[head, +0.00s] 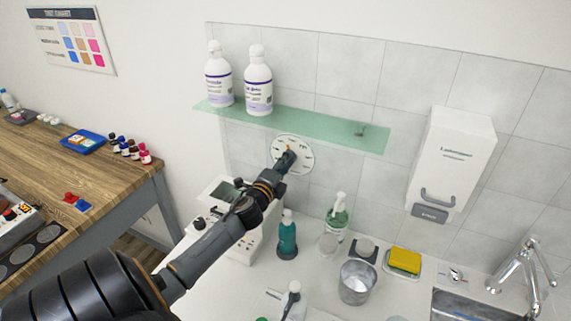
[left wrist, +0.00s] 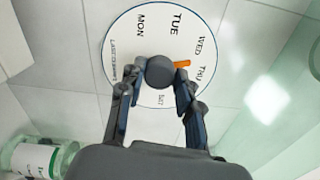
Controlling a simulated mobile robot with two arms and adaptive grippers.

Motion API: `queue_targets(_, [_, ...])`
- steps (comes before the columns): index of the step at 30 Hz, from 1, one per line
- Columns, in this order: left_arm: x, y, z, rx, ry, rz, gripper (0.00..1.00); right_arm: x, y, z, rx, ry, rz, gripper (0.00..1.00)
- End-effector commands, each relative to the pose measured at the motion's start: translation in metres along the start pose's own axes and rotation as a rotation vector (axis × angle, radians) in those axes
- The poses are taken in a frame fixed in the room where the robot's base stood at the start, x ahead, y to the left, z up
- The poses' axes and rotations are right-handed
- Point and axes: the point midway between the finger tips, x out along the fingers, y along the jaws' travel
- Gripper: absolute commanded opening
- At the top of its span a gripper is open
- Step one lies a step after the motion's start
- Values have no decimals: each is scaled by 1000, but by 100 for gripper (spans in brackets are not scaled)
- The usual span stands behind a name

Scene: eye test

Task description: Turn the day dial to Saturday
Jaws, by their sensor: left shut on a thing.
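The day dial (head: 305,157) is a white round disc on the tiled wall below the glass shelf. In the left wrist view its face (left wrist: 150,42) shows MON, TUE, WED and THU; another label below the knob is hard to read. A dark round knob (left wrist: 160,70) stands at its middle, with an orange pointer (left wrist: 182,63). The pointer aims right in that view, roughly between WED and THU. My left gripper (head: 288,157) is at the dial, its fingers on both sides of the knob, shut on it. Its fingers hide the lower face. My right gripper is not in view.
A green glass shelf (head: 300,122) with two white bottles (head: 258,82) juts out above the dial. Below stand a teal bottle (head: 287,238), a metal cup (head: 357,283) and a yellow sponge (head: 405,260). A white dispenser (head: 455,155) hangs at right.

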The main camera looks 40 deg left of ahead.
Motion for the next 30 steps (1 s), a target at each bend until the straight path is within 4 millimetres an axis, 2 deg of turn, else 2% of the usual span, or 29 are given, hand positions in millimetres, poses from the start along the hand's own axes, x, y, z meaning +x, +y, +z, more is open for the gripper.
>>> queue_targets(14, [0,-1,0,455,1,0,3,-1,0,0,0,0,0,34])
queue_targets(30, [0,-3,0,969,0,0,3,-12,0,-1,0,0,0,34])
